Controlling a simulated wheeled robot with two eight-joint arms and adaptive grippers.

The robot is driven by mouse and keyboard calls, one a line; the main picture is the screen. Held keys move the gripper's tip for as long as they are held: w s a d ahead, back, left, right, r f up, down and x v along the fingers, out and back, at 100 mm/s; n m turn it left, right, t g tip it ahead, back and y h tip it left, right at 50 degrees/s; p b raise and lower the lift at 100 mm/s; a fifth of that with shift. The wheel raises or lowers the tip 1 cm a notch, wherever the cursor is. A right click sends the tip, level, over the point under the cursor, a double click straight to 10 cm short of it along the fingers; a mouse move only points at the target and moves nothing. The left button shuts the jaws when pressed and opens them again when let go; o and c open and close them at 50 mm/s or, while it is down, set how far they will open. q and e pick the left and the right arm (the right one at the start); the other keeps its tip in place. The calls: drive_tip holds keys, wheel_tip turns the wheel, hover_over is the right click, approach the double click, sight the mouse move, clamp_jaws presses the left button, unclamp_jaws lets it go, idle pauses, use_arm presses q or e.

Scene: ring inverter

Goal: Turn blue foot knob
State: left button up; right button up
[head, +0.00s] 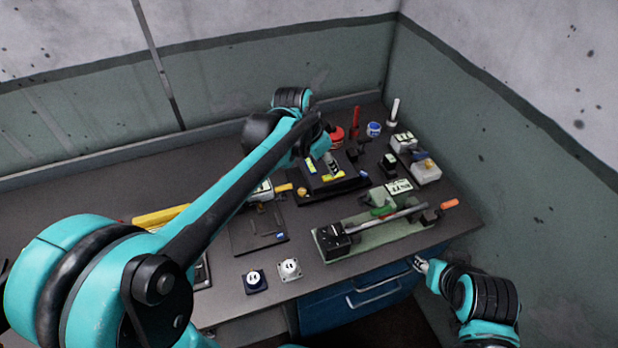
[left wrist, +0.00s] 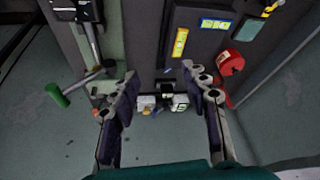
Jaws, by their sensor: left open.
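In the head view, a small blue knob (head: 281,237) sits at the front right corner of a dark flat plate (head: 250,240); I cannot be sure it is the foot knob. My left arm reaches across the table, and my left gripper (head: 332,160) is over the black device with yellow labels (head: 318,185), partly hidden by the arm. In the left wrist view my left gripper (left wrist: 160,80) is open, with nothing between its fingers. My right gripper (head: 420,265) is low by the table's front edge, too small to read.
A red round part (head: 336,133), a blue-and-white can (head: 374,129) and upright posts stand behind. Two sockets (head: 289,268) sit near the front edge. Walls close off the back and right.

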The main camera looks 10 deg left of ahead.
use_arm(q)
drive_tip(key=s+a+n, duration=0.2)
drive_tip(key=s, duration=0.4)
drive_tip(key=shift+s+a+r+t+y+b, duration=0.25)
drive_tip(key=shift+s+r+t+y+b, duration=0.05)
drive_tip(key=shift+t+y, duration=0.1)
use_arm(e)
drive_tip(key=shift+s+f, duration=0.1)
drive_tip(key=shift+f, duration=0.3)
use_arm(q)
drive_tip(key=shift+w, duration=0.15)
drive_tip(key=m+g+h+p, duration=0.2)
drive_tip(key=m+g, duration=0.1)
drive_tip(key=m, duration=0.4)
hover_over(363, 173)
drive_tip(key=s+a, duration=0.2)
drive_tip(key=a, duration=0.1)
drive_tip(key=f, duration=1.1)
drive_tip(key=shift+w+f, duration=0.2)
drive_tip(key=shift+f, duration=0.1)
drive_tip(key=b+x, duration=0.1)
drive_tip(key=x, duration=0.7)
drive_tip(key=shift+d+b, duration=0.1)
drive_tip(key=shift+b, duration=0.3)
use_arm(e)
drive_tip(key=shift+w+d+r, duration=0.15)
drive_tip(key=shift+w+d, duration=0.05)
drive_tip(key=shift+w, duration=0.25)
